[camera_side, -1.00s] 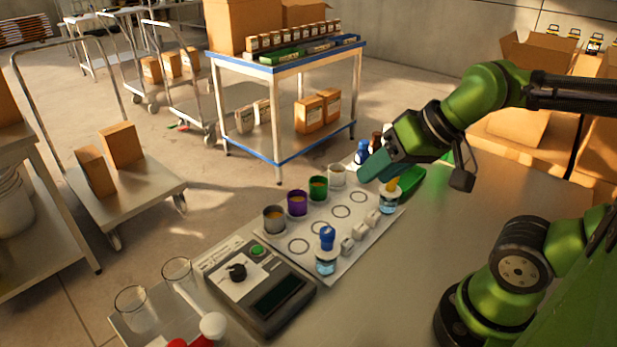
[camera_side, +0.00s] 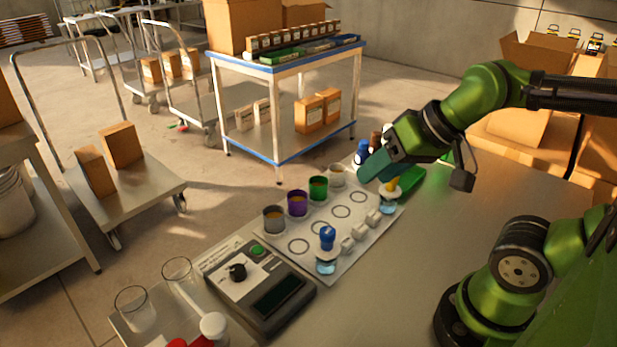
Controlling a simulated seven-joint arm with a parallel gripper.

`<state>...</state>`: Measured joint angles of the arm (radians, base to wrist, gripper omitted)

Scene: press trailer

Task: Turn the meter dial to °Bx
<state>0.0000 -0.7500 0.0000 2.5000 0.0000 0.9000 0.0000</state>
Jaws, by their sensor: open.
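The meter (camera_side: 258,288) is a grey box on the table, low and left of centre. Its black dial (camera_side: 237,271) sits on a white panel, with a green button (camera_side: 257,250) above it and a dark display beside it. The dial's markings are too small to read. My gripper (camera_side: 366,175) is open, with teal fingers, above the far end of the white mat. It is well away from the meter, up and to the right of it, and appears to hold nothing.
The white mat (camera_side: 296,245) bears several coloured cups, a blue-topped bottle (camera_side: 327,240), a yellow-topped bottle (camera_side: 390,192) and small white blocks. Glass beakers (camera_side: 133,308) stand left of the meter. The table's right part (camera_side: 440,230) is clear.

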